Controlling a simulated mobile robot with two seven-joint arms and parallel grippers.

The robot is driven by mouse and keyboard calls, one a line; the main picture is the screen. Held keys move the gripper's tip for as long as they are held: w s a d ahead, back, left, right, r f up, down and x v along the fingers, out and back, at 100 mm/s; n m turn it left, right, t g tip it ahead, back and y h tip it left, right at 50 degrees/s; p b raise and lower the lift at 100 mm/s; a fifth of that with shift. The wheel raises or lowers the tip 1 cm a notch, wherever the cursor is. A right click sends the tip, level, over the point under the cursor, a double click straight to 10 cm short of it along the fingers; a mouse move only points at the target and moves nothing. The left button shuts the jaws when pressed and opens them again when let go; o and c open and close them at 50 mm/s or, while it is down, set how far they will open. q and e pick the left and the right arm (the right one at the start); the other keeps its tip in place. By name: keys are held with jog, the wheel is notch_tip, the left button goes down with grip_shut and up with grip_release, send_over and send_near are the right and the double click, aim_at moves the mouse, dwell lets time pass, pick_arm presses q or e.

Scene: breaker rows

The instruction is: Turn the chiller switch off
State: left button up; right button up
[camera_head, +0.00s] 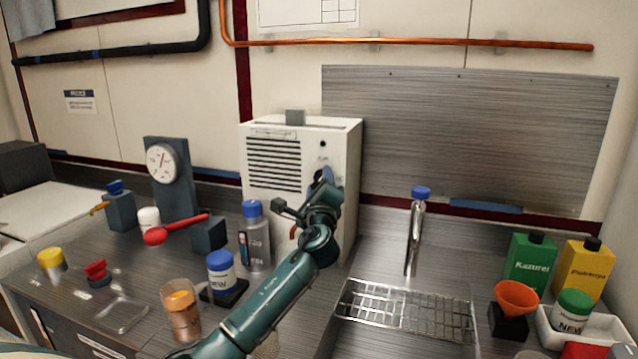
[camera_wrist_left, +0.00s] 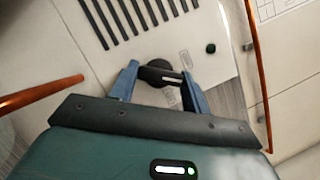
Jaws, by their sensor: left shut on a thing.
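The chiller (camera_head: 272,185) is a white box with black vent slots, standing against the back wall in the head view. Its switch is a round black knob (camera_wrist_left: 160,73) with a white pointer line, seen in the left wrist view; the line points toward the right finger there. My left gripper (camera_head: 325,178) is at the chiller's front face, its two blue fingers (camera_wrist_left: 158,78) shut on the knob from both sides. In the head view the gripper hides the knob. My right gripper is not in view.
A small dark round spot (camera_wrist_left: 211,48) and label outlines are near the knob. A blue-capped bottle (camera_head: 255,235) stands close left of my forearm. An orange pipe (camera_head: 400,42) runs above.

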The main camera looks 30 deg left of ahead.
pick_arm(q)
jog(key=n, duration=0.2)
jog(key=n+g+p, duration=0.1)
jog(key=n, duration=0.1)
jog(key=n+g+p, duration=0.1)
jog(key=shift+r+n, duration=0.25)
jog(key=shift+n, duration=0.15)
jog(key=shift+n+g+p, duration=0.4)
jog(key=shift+n+p, duration=0.45)
jog(key=shift+n, duration=0.15)
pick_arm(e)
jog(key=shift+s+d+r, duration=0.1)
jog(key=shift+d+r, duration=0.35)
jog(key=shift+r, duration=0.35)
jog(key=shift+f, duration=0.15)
pick_arm(q)
jog(key=o, duration=1)
jog(key=shift+c, duration=0.2)
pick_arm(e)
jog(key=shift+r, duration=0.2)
pick_arm(q)
jog(key=b+v, duration=0.1)
jog(key=v, duration=1.2)
jog(key=shift+s+r, duration=0.15)
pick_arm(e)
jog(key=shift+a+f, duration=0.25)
